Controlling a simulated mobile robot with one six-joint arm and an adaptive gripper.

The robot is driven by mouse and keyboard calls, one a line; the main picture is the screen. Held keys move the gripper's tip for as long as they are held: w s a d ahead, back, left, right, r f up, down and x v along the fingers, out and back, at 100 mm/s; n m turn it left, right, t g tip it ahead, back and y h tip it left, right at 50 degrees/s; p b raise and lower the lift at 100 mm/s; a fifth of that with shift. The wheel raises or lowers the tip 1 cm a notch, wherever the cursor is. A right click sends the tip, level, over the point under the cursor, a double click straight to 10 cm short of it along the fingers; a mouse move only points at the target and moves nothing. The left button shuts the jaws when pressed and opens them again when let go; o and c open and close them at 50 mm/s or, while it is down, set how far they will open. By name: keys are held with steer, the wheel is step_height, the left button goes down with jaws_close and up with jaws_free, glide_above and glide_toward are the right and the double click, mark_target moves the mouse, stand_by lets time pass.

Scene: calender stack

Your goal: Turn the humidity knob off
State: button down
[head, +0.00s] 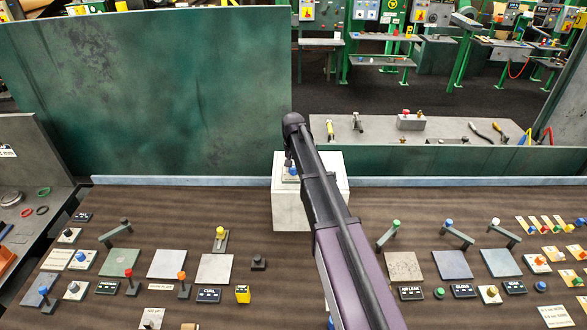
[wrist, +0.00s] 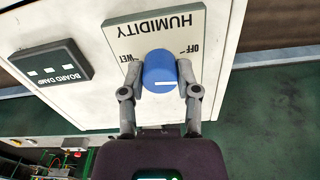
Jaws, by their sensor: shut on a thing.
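The humidity knob (wrist: 159,67) is round and blue, on a pale plate (wrist: 175,27) marked HUMIDITY in the wrist view. The lettering appears upside down, with WET on the left and OFF on the right. A short white line shows on the knob's near part, running roughly left to right. My gripper (wrist: 162,78) is shut on the knob, one finger on each side. In the head view a bit of blue, likely the knob (head: 291,172), shows on a white box (head: 290,208); my arm hides part of the box and my gripper is mostly hidden.
A dark BOARD DAMP label (wrist: 51,63) sits left of the plate in the wrist view. In the head view, the brown bench (head: 190,205) carries several levers, knobs and plates on both sides. A tall green panel (head: 150,90) stands behind on the left.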

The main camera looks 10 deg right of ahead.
steer(key=shift+s+n, duration=0.2)
steer(key=shift+n, duration=2)
steer(key=shift+c, duration=1.7)
jaws_free()
steer(key=shift+w, duration=0.1)
steer(key=shift+m, duration=0.3)
